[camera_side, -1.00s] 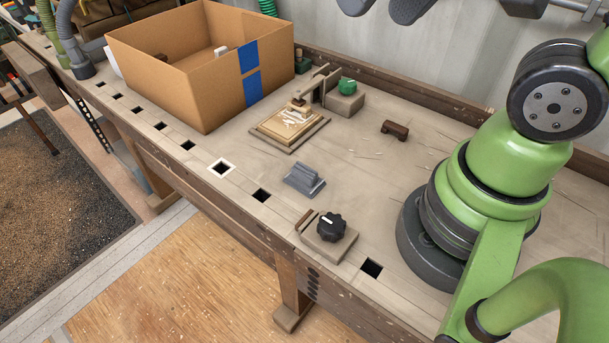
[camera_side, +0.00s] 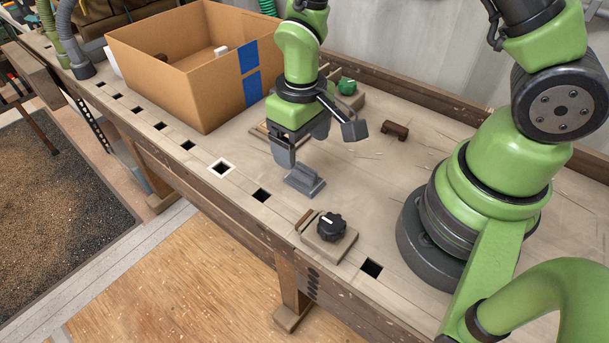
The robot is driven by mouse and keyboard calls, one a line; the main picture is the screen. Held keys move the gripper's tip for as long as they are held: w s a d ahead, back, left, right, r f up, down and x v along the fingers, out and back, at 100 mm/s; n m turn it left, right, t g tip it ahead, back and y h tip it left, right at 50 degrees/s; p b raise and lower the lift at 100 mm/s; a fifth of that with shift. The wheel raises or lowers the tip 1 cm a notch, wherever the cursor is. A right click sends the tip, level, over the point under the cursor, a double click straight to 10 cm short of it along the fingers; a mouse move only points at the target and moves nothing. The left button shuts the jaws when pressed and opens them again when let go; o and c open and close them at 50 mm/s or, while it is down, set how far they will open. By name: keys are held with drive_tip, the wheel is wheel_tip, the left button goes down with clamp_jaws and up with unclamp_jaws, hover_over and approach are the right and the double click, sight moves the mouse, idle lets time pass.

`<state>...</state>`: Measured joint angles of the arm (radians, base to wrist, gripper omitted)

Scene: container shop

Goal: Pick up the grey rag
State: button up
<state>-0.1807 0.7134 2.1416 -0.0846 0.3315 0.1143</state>
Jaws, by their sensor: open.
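The grey rag (camera_side: 306,184) lies on the workbench in the middle of the view, a small folded piece with a raised ridge. My gripper (camera_side: 319,150) is open and empty, just above the rag and towards the back of the bench. Its left finger shows close to the rag's far edge in the picture; I cannot tell whether they touch. The right finger stands out to the right, clear of the rag.
A cardboard box (camera_side: 160,75) with blue tape stands at the back left. A black knob on a wooden block (camera_side: 325,247) sits in front of the rag. A small brown block (camera_side: 395,131) lies to the right. The wooden plate behind my gripper is mostly hidden.

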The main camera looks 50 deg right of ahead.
sight(304, 168)
drive_tip(key=f, duration=0.7)
drive_tip(key=shift+s+d+f, duration=0.1)
drive_tip(key=shift+s+f, duration=0.1)
drive_tip(key=c, duration=1)
